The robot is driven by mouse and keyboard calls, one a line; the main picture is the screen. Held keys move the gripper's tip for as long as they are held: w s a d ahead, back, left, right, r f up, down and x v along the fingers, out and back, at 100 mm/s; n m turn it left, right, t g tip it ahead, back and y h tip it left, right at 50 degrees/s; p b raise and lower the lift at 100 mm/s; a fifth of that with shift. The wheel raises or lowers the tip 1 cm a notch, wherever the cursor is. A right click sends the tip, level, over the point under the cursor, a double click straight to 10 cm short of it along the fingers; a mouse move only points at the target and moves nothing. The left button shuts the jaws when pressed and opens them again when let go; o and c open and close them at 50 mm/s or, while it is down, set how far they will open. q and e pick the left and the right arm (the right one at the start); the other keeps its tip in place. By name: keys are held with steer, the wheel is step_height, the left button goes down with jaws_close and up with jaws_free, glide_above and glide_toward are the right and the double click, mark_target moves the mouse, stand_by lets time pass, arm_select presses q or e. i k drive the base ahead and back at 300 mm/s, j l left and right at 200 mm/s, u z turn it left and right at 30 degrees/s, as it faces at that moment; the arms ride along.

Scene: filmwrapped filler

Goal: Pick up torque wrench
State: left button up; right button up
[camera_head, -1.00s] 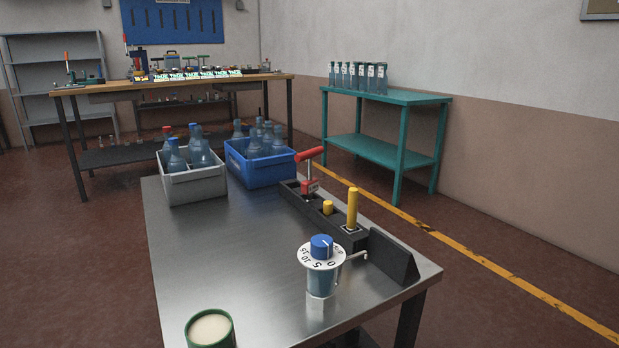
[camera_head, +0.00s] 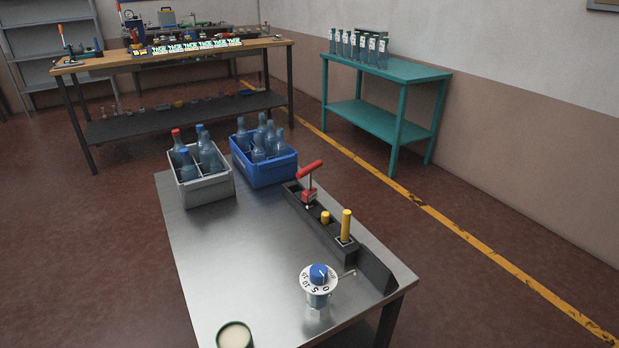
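A black holder (camera_head: 320,226) stands along the right side of the steel table. A tool with a red T-shaped handle (camera_head: 309,170) stands upright at its far end; it may be the torque wrench, but I cannot be sure. A short yellow knob (camera_head: 325,217) and a taller yellow handle (camera_head: 346,225) stand nearer in the same holder. What sits inside the holder is hidden. Neither of my grippers is in view.
The steel table (camera_head: 230,255) bears a grey bottle crate (camera_head: 207,190), a blue bottle crate (camera_head: 265,173), a blue-knobbed dial device (camera_head: 318,280) and a green-rimmed cup (camera_head: 234,336). Its middle is clear. A teal table (camera_head: 420,72) and a wooden workbench (camera_head: 180,52) stand behind.

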mark_target(311, 193)
steer(key=i+l+u, duration=0.1)
steer(key=l, duration=0.2)
steer(key=i+l+u, duration=0.1)
steer(key=l, duration=0.25)
steer(key=i+l+u, duration=0.1)
steer(key=l, duration=0.25)
steer(key=i+l+u, duration=0.1)
steer(key=i+l, duration=0.25)
steer(key=l, duration=0.35)
steer(key=i+l, duration=0.1)
steer(key=l, duration=0.4)
steer(key=i+l, duration=0.1)
steer(key=l, duration=0.35)
steer(key=i+l, duration=0.1)
steer(key=l, duration=0.35)
steer(key=i+l+u, duration=0.1)
steer(key=l, duration=0.4)
steer(key=i+l+u, duration=0.1)
steer(key=l, duration=0.25)
steer(key=i+l+u, duration=0.1)
steer(key=l, duration=0.3)
steer(key=i+l+u, duration=0.2)
steer(key=u, duration=0.2)
steer(key=i+l+u, duration=0.5)
steer(key=u, duration=0.3)
steer(key=i+l+u, duration=0.2)
steer(key=u, duration=0.2)
